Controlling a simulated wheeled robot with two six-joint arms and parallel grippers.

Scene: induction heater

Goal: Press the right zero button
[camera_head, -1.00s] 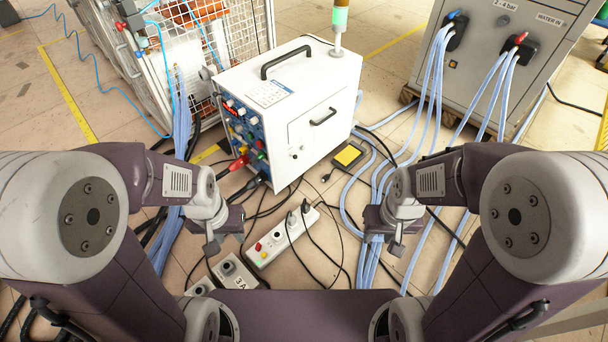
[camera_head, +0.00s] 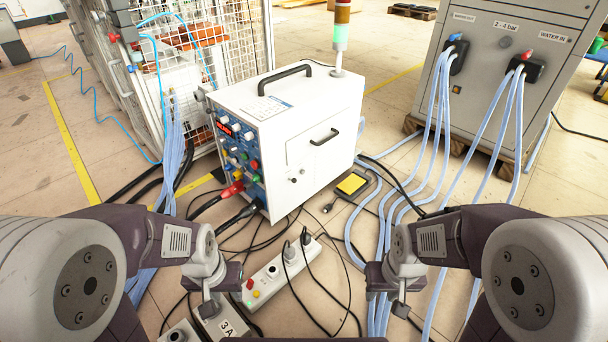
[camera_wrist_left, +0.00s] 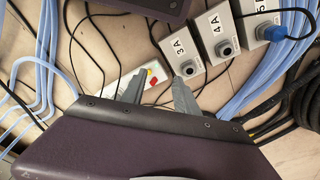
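The white induction heater (camera_head: 310,125) stands on the floor ahead of me. Its blue control panel (camera_head: 237,150) faces left and carries several small coloured buttons and knobs. They are too small to tell which is the right zero button. My left gripper (camera_head: 209,299) hangs low in front of the heater, apart from the panel. In the left wrist view its two fingers (camera_wrist_left: 161,78) stand apart with nothing between them. My right gripper (camera_head: 396,300) hangs over the hoses at the right; its finger opening is too small to judge.
A white power strip (camera_head: 272,275) with red and yellow buttons lies between my grippers. Grey boxes labelled 3A (camera_wrist_left: 183,54) and 4A (camera_wrist_left: 216,32) are on the floor. Black cables and blue hoses (camera_head: 440,130) cross the floor. A grey cabinet (camera_head: 500,75) stands right, a wire cage (camera_head: 235,45) left.

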